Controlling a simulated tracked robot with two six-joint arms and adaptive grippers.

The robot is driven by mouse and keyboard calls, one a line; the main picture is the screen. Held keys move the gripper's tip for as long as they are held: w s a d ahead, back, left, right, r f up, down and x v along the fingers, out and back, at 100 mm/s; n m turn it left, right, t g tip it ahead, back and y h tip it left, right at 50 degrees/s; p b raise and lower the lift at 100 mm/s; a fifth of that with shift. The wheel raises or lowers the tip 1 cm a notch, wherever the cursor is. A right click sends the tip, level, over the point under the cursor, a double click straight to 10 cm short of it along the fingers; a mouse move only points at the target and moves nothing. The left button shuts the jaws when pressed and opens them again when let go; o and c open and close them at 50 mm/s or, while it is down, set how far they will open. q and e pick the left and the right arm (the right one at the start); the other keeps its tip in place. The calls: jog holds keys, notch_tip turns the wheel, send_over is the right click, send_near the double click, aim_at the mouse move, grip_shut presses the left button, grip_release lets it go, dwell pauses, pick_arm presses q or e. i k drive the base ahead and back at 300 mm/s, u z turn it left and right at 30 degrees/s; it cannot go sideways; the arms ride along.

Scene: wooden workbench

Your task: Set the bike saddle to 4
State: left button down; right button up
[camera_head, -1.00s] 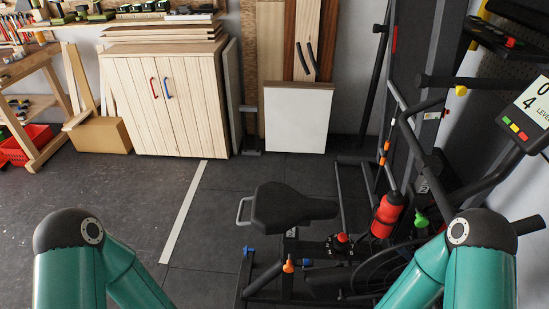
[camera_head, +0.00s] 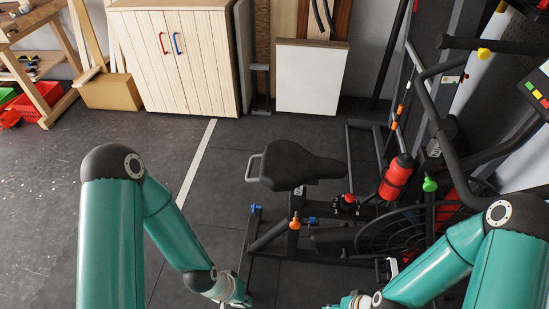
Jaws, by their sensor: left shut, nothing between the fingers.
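The black bike saddle (camera_head: 301,170) sits on its post on the exercise bike, in the middle of the head view, with a grey loop handle at its left end. A small light mark shows on the post below it, too small to read. An orange knob (camera_head: 295,223) and a blue knob (camera_head: 312,220) are below the saddle. A red knob (camera_head: 349,199) sits to the right. My left gripper (camera_head: 240,301) is at the bottom edge, left of and nearer than the bike; it is shut, empty and mostly cut off. My right arm reaches the bottom edge; its fingers are out of view.
A red bottle (camera_head: 396,176) and green knob (camera_head: 429,184) are on the bike's right, under its handlebars (camera_head: 447,140). A wooden cabinet (camera_head: 180,65) and white board (camera_head: 310,78) stand behind. Dark floor left of the bike is clear.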

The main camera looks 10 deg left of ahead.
aim_at(286, 166)
jog(key=u, duration=0.65)
jog(key=i, duration=0.15)
jog(key=z, duration=2.4)
jog(key=k, duration=1.4)
jog(key=u, duration=1.3)
jog(key=i, duration=1.05)
jog(key=u, duration=0.05)
